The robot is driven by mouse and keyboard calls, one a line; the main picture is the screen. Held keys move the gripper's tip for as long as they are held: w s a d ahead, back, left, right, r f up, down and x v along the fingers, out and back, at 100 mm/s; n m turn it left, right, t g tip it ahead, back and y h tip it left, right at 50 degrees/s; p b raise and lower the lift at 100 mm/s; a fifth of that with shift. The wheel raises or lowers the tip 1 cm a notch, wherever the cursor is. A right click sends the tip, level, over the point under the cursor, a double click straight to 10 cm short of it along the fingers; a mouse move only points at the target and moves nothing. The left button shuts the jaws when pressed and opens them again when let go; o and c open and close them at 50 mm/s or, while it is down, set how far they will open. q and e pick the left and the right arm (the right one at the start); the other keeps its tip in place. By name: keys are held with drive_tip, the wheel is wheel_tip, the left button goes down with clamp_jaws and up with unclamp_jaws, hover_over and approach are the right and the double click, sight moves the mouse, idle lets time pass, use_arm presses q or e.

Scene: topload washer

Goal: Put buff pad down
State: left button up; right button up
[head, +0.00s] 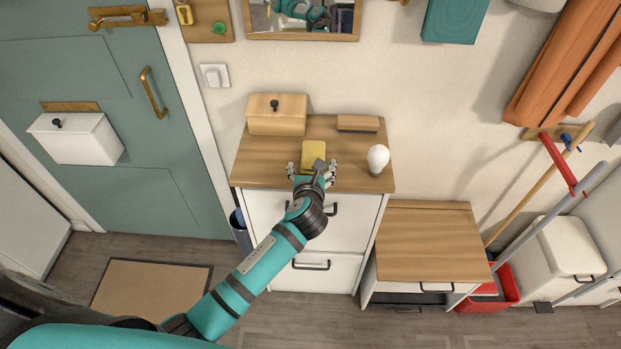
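The buff pad (314,153), a small yellow-tan flat piece, lies on or just above the wooden top of a white drawer cabinet (262,160). My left gripper (311,171) reaches in over the cabinet's front edge. Its fingers are spread wide apart at the near end of the pad, and they look open. The gripper hides the pad's near edge, so I cannot tell whether they touch. My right gripper is not in view.
On the cabinet top stand a wooden box (277,120) with a dark knob, a brown block (357,123) and a white bulb-shaped object (378,158). A lower wood-topped bench (430,245) stands to the right. Bare wood shows around the pad.

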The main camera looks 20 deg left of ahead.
use_arm(q)
drive_tip(key=v, duration=0.7)
drive_tip(key=s+a+f+n+g+h, duration=0.1)
drive_tip(key=s+f+n+g, duration=0.35)
drive_tip(key=f, duration=1.05)
drive_tip(key=s+a+f+n+g+h, duration=0.15)
drive_tip(key=s+f+n, duration=0.6)
drive_tip(key=f, duration=0.75)
drive_tip(key=s+a+f+n+g+b, duration=0.1)
drive_tip(key=s+f+n+g, duration=0.1)
drive_tip(key=s+f+n, duration=0.4)
drive_tip(key=s+a+f+n+g+h+b, duration=0.1)
drive_tip(key=s+f+n, duration=0.5)
drive_tip(key=s, duration=1)
drive_tip(key=s+a+f+n+g+b, duration=0.1)
drive_tip(key=s+f+n+g, duration=0.2)
drive_tip(key=s+f+n, duration=0.3)
drive_tip(key=shift+s+a+f+b, duration=0.35)
drive_tip(key=shift+s+f, duration=1.65)
drive_tip(key=shift+s, duration=0.95)
